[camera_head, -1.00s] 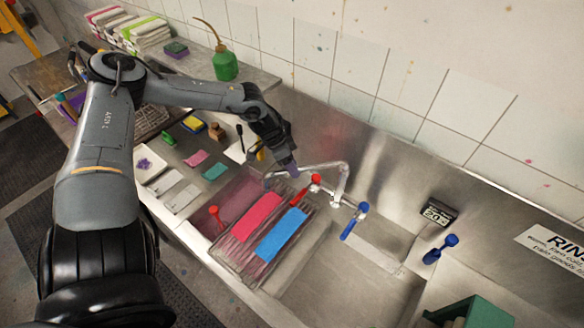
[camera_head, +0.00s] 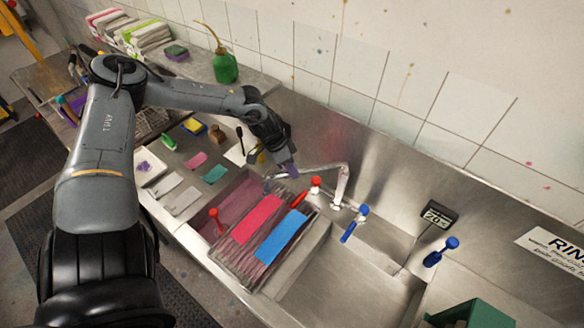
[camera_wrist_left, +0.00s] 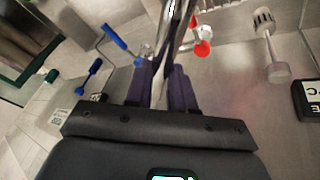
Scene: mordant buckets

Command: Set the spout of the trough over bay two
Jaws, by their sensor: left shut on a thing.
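The trough (camera_head: 390,262) is a steel sink with several bays. Its bent metal spout (camera_head: 322,168) rises by the red tap handle (camera_head: 315,186) and blue tap handle (camera_head: 354,224), then runs left. My left gripper (camera_head: 288,172) is shut on the spout's left part. In the left wrist view, the purple fingers (camera_wrist_left: 162,88) sit on both sides of the spout (camera_wrist_left: 168,45). The spout's end shows just left of the fingers, near the back edge of the reddish left bay (camera_head: 232,197). No bay number is readable. My right gripper is not in view.
A ribbed rack with a pink strip (camera_head: 256,219) and a blue strip (camera_head: 281,236) lies across the left part of the trough. A red-knobbed piece (camera_head: 215,218) stands left, a blue-knobbed one (camera_head: 447,246) right. The middle bay (camera_head: 325,272) looks empty.

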